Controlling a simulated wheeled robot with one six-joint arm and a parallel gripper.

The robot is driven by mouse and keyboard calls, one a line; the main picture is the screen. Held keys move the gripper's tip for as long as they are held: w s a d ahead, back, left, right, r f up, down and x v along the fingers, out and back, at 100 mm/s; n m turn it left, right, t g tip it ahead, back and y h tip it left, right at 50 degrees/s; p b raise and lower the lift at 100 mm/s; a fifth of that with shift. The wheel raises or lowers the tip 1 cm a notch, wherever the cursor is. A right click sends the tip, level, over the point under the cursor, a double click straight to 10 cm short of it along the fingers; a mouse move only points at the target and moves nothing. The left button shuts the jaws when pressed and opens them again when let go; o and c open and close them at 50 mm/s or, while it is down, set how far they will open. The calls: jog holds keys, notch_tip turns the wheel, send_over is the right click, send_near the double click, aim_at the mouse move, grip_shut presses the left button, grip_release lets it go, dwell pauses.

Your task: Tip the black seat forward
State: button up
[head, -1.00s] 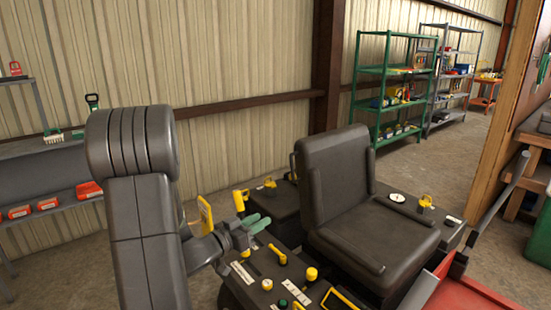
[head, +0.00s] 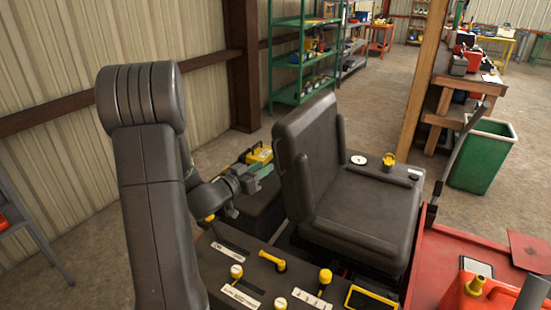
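The black seat (head: 365,221) is in the middle of the head view, with its backrest (head: 309,152) upright and its cushion low in front. It sits on a dark machine body between two side consoles. My gripper (head: 264,172) is just left of the backrest, over the left console. Its greenish fingers point toward the backrest's side edge. I cannot tell whether they touch the seat. The gap between the fingers is too small to judge, and I see nothing held.
A console with yellow-knobbed levers (head: 272,260) lies in front of my arm. A yellow item (head: 259,154) is behind my gripper. A red deck (head: 450,255) with a grey lever (head: 458,145) is at right. A green bin (head: 482,153) and green shelves (head: 300,50) stand beyond.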

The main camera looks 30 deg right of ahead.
aim_at(275, 160)
jog(key=x, duration=0.6)
jog(key=shift+d+p, duration=0.35)
jog(key=shift+p, duration=0.05)
grip_shut()
